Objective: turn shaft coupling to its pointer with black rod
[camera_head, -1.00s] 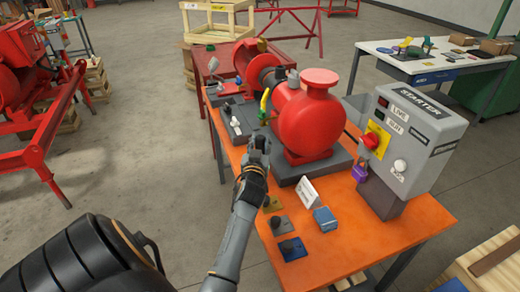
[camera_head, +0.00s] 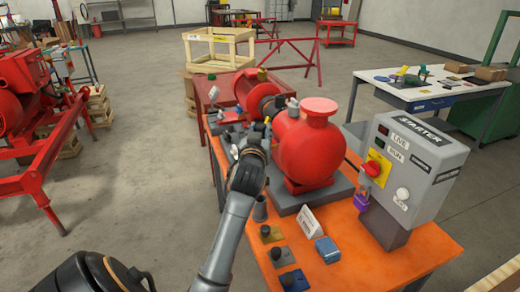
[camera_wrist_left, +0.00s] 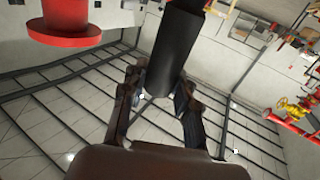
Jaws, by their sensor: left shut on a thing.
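My left gripper (camera_head: 262,130) is over the left side of the orange table, in front of the shaft line between the red pump (camera_head: 306,148) and the red motor (camera_head: 250,90). It is shut on the black rod (camera_wrist_left: 175,55), which stands between the fingers in the left wrist view. In the head view the rod is hard to make out against the gripper. The dark shaft coupling (camera_head: 270,104) sits between motor and pump, partly hidden by my gripper. I cannot make out its pointer, or whether the rod touches the coupling. My right gripper is out of view.
A grey starter box (camera_head: 410,165) with a red knob and purple padlock stands at the right. A white card (camera_head: 309,219), a blue box (camera_head: 327,249) and several small plates with dark knobs lie in front of the pump. The orange table's (camera_head: 370,262) front right is clear.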

